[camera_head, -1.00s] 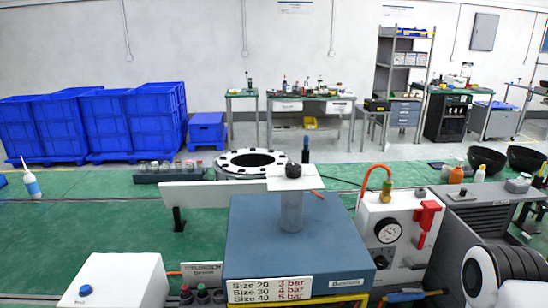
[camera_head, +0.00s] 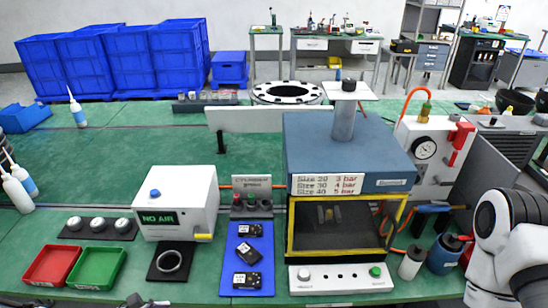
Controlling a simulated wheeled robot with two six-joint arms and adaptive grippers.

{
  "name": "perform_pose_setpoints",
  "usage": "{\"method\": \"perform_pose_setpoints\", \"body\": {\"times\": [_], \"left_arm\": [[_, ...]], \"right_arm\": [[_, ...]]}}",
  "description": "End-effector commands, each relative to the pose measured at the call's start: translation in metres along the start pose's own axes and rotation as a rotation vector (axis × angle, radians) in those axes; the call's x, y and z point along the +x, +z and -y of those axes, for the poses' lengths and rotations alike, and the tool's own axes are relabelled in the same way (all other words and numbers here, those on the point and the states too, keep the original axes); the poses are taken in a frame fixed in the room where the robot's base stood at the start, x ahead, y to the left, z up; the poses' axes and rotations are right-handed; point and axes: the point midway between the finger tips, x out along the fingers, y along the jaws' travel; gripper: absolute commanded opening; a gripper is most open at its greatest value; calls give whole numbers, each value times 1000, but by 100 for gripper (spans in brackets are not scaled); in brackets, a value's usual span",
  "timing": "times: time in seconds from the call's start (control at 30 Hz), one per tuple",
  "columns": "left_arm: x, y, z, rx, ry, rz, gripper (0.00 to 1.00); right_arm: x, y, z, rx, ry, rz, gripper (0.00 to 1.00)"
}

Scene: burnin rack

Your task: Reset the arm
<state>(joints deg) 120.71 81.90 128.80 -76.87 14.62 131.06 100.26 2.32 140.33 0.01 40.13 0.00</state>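My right arm (camera_head: 508,240) is white with a dark ringed joint and stands at the right edge. Its gripper is out of the picture. A small dark part at the bottom edge, left of the middle, looks like the tip of my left gripper (camera_head: 142,301). Too little of it shows to tell whether it is open or shut. No object is seen held.
A blue-topped test rig (camera_head: 350,140) with a yellow-framed opening stands right of centre. A white NO AIR box (camera_head: 178,205), red tray (camera_head: 52,264), green tray (camera_head: 97,267) and blue mat (camera_head: 247,285) with dark parts lie on the green bench. Bottles (camera_head: 15,190) stand far left.

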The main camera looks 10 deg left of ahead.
Motion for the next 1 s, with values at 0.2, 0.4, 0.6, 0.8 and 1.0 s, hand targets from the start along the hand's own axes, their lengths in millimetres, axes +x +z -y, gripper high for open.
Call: {"method": "perform_pose_setpoints", "body": {"times": [0.2,0.4,0.6,0.8,1.0], "left_arm": [[21,-11,35,104,-194,-175,89],[48,-29,92,426,-442,-367,89],[61,-54,142,920,-687,-480,89],[59,-67,148,1453,-859,-523,89],[50,-73,123,1850,-971,-526,89]], "right_arm": [[9,0,0,-1,0,1,51],[18,0,0,-1,0,1,51],[24,0,0,-1,0,1,51],[25,0,0,0,0,1,51],[25,0,0,-1,0,1,51]]}}
